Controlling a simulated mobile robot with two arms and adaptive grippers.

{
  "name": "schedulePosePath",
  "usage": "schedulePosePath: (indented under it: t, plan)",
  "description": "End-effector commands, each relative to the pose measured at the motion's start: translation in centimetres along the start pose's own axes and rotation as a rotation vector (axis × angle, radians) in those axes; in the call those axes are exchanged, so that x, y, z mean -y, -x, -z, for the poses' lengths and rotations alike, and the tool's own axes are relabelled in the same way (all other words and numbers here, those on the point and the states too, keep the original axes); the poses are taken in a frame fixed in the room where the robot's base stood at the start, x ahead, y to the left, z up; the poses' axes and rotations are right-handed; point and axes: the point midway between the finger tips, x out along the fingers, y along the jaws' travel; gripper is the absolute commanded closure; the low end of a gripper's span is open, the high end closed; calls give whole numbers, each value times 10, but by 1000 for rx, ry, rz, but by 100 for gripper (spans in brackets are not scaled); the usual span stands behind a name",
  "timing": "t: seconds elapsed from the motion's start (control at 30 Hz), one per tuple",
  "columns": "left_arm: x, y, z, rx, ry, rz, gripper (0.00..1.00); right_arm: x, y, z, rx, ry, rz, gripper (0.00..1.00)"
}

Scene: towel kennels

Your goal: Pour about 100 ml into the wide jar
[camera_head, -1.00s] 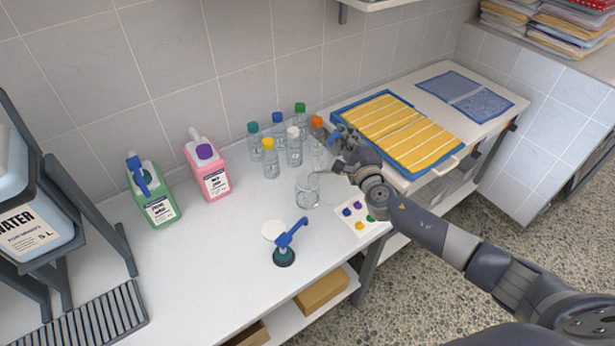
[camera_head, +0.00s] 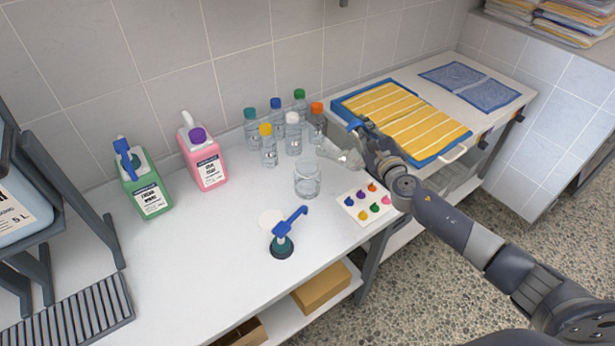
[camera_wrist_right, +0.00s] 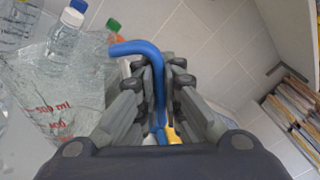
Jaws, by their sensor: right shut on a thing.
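The clear wide jar (camera_head: 307,184) stands upright on the white bench; I cannot tell its liquid level. My right gripper (camera_head: 362,136) is shut on the blue handle (camera_wrist_right: 158,75) of a clear measuring jug (camera_head: 343,155). In the head view the jug is tilted, to the right of and behind the jar, apart from it. The right wrist view shows the jug's wall with red ml marks (camera_wrist_right: 55,112) beside the fingers. The fingers hide part of the handle. My left gripper is not in view.
Several capped bottles (camera_head: 268,150) stand behind the jar. Pink (camera_head: 207,165) and green (camera_head: 148,193) canisters stand left. A blue pump (camera_head: 287,233) is in front of the jar. A card with coloured caps (camera_head: 365,204) lies right, near a blue tray of yellow towels (camera_head: 400,115).

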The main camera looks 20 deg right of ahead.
Motion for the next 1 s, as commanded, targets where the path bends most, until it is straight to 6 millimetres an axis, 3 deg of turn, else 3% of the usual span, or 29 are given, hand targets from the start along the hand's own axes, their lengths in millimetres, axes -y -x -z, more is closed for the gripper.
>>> schedulePosePath:
  t: [0.03, 0.23, 0.57, 1.0]
  plan:
    - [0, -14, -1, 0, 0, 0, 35, -6, 0, 10, 3, -29, 1, 100]
    - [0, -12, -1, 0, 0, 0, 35, -2, 0, 9, 3, -63, 0, 100]
    - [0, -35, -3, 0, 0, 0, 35, -7, 0, 30, 2, -153, -1, 100]
    - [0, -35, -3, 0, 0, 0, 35, -6, 0, 29, 3, -164, -2, 100]
